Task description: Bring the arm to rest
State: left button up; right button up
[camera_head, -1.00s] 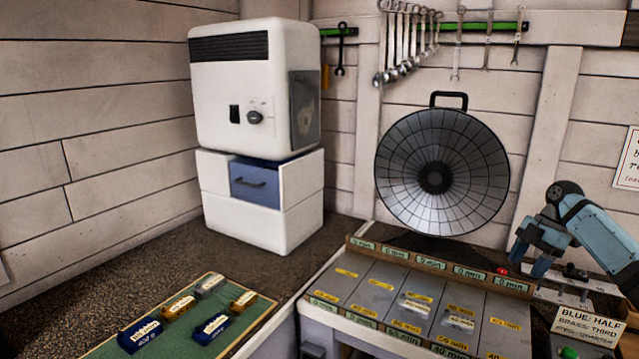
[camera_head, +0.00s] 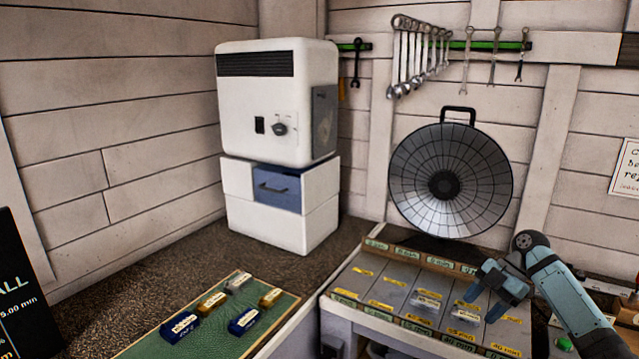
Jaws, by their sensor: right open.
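My right gripper (camera_head: 489,293) comes in from the right on a blue-grey arm. It is open, with nothing between its fingers, and hangs over the right part of the slotted tray (camera_head: 352,284). Its fingers point down and left and hide part of the tray's labelled lanes. I cannot tell how high above the tray it is. My left gripper is out of view.
A green mat (camera_head: 158,341) at lower left holds several blue, brass and grey labelled blocks. A white heater-like box (camera_head: 262,100) stands on a white drawer unit (camera_head: 285,222) at the back. A round dark dish (camera_head: 450,150) leans on the wall below hanging wrenches.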

jog(key=s+a+y+p, duration=0.2)
jog(key=s+a+p, duration=0.1)
jog(key=s+a, duration=0.2)
jog(key=w+d+f+m+t+h, duration=0.1)
jog(key=w+d+m+t+h, duration=0.5)
jog(key=w+m+t, duration=0.45)
jog(key=w+d+r+m+t+h, duration=0.5)
jog(key=w+d+r+m+t, duration=0.3)
jog(key=r, duration=0.3)
jog(key=s+a+f+g+y, duration=0.1)
jog(key=s+a+f, duration=0.6)
jog(key=s+f, duration=0.35)
jog(key=s+a+f+g+y, duration=0.1)
jog(key=s+a+f+y, duration=0.1)
jog(key=s+a+f, duration=0.8)
jog(key=s+a+f+g, duration=0.1)
jog(key=s+a+f, duration=0.2)
jog(key=s, duration=0.6)
jog(key=s+a+f+g+y, duration=0.1)
jog(key=s+a+f, duration=0.2)
jog(key=s, duration=0.7)
jog(key=s+a+f+m+g+y, duration=0.1)
jog(key=s+a+f, duration=0.2)
jog(key=s, duration=0.7)
jog(key=shift+f+g, duration=0.35)
jog(key=shift+f, duration=0.6)
jog(key=shift+d, duration=0.1)
